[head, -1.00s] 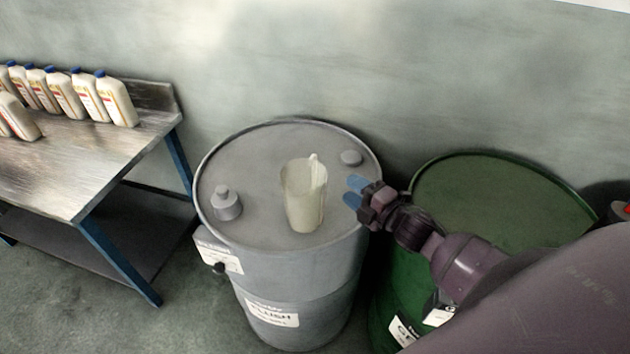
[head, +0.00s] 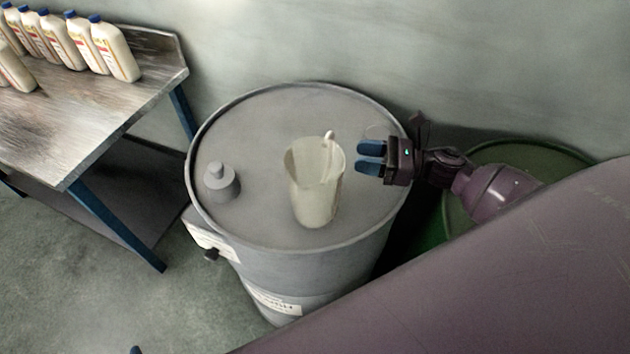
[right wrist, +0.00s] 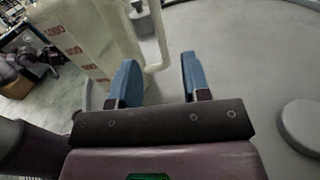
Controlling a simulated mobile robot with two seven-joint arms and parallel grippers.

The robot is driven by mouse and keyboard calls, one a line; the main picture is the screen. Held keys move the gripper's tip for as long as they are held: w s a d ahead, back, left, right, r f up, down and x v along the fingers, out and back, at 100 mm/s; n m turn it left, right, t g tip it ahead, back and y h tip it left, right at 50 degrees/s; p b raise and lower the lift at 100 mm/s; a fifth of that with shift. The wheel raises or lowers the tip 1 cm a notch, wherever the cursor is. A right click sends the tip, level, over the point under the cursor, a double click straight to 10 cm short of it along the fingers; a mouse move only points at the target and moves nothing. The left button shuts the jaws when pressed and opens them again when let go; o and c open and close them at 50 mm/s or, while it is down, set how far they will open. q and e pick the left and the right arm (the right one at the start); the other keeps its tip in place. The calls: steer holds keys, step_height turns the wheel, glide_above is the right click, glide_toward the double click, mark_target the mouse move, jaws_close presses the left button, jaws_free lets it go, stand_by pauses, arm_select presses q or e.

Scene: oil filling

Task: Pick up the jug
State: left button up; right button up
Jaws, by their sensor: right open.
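A pale, translucent jug (head: 315,195) stands upright on the grey drum's lid, its handle (head: 328,145) on the far right side. My right gripper (head: 360,158) is open and empty, just right of the jug at upper-body height, with a small gap visible between them. In the right wrist view the jug (right wrist: 85,35) fills the upper left and shows red markings. Its handle (right wrist: 158,40) appears in line with the gap between the two blue fingertips (right wrist: 160,75). My left gripper is not clearly in view.
The grey drum (head: 250,130) has a raised rim, a capped bung (head: 220,182) at left and a low round cap (right wrist: 302,122) near the gripper. A green drum (head: 535,155) stands at right. A bench (head: 90,115) with several white bottles (head: 115,50) is at left.

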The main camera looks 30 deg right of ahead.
mark_target(321, 150)
steer(key=x, duration=0.3)
steer(key=shift+w+a+r, duration=0.15)
steer(key=shift+w+a, duration=0.05)
steer(key=shift+a, duration=0.1)
steer(key=p+x, duration=0.2)
steer(key=x, duration=0.3)
steer(key=shift+d, duration=0.1)
steer(key=shift+w+a, duration=0.3)
steer(key=shift+a, duration=0.05)
jaws_close()
